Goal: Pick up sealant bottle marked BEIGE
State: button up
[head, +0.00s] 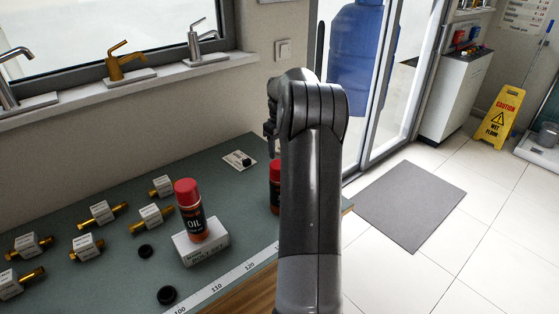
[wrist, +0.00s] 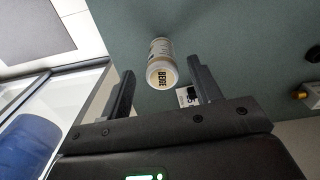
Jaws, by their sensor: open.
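The sealant bottle marked BEIGE (wrist: 162,66) shows in the wrist view as a white bottle with a tan label. It stands on the green bench top, seen end-on from above. My gripper (wrist: 161,72) is open, with one dark finger on each side of the bottle in the picture. The bottle shows around and beyond the fingertips, with gaps on both sides and no visible contact. In the head view I cannot make out the BEIGE bottle; my arm hides part of the bench, and my gripper is mostly behind it.
A red-capped OIL can (head: 194,216) stands on a white box (head: 201,244). Another red-capped container (head: 275,190) is partly behind my arm. Several labelled brass fittings (head: 103,212) lie at left. A small card with a black part (head: 240,160) lies near the window wall.

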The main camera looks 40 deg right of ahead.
notch_tip(320, 180, down, 5)
jog(key=shift+w+a+r, duration=0.1)
jog(key=shift+r, duration=0.1)
jog(key=shift+c, duration=0.2)
jog(key=c, duration=1.1)
